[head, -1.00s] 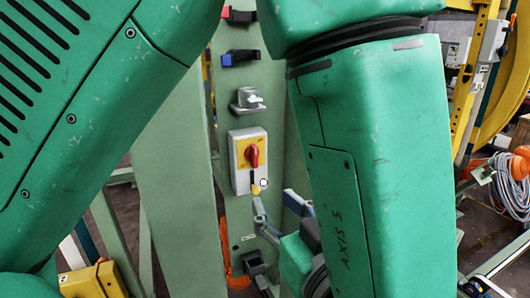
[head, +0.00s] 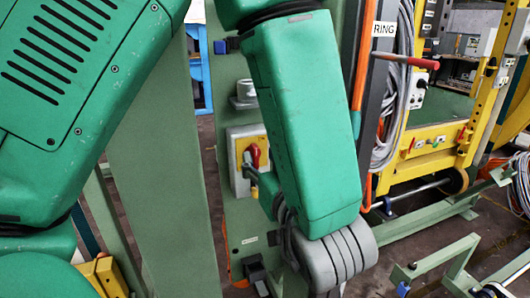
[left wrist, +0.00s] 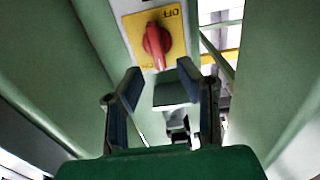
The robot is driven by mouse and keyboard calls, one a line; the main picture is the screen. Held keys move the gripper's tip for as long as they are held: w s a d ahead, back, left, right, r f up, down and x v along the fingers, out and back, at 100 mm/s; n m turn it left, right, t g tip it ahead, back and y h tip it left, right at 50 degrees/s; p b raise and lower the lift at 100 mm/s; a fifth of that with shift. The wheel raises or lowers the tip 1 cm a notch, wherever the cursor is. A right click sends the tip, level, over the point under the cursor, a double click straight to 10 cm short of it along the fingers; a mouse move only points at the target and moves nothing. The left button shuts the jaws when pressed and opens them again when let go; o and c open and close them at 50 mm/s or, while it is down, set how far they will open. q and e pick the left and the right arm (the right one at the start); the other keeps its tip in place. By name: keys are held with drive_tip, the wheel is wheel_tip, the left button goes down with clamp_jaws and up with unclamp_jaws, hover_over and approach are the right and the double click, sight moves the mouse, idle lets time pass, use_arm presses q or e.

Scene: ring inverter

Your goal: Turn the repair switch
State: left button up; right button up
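The repair switch is a red rotary knob (head: 254,155) on a yellow plate in a grey box (head: 235,165), fixed to a pale green post. My left gripper (head: 252,170) is close in front of the switch and partly hidden by my green arm. In the left wrist view the red knob (left wrist: 157,45) stands just beyond the fingertips, roughly in line with the gap between them. The left gripper (left wrist: 158,75) is open, with nothing between its fingers. Contact with the knob does not show. My right gripper is not in view.
A grey fitting (head: 245,92) sits above the switch on the green post (head: 232,210). A dark post with a RING sign (head: 383,30) and grey cables stands at right. A yellow frame (head: 430,140) is behind it. Floor shows at lower right.

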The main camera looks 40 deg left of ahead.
sight(254, 153)
use_arm(q)
drive_tip(key=x, duration=0.3)
drive_tip(key=shift+s+a+f, duration=0.1)
drive_tip(key=shift+a, duration=0.2)
drive_tip(key=shift+d+r, duration=0.25)
drive_tip(key=shift+d, duration=0.6)
drive_tip(key=shift+c, duration=0.4)
clamp_jaws()
drive_tip(key=shift+s+a, duration=0.15)
drive_tip(key=shift+a, duration=0.15)
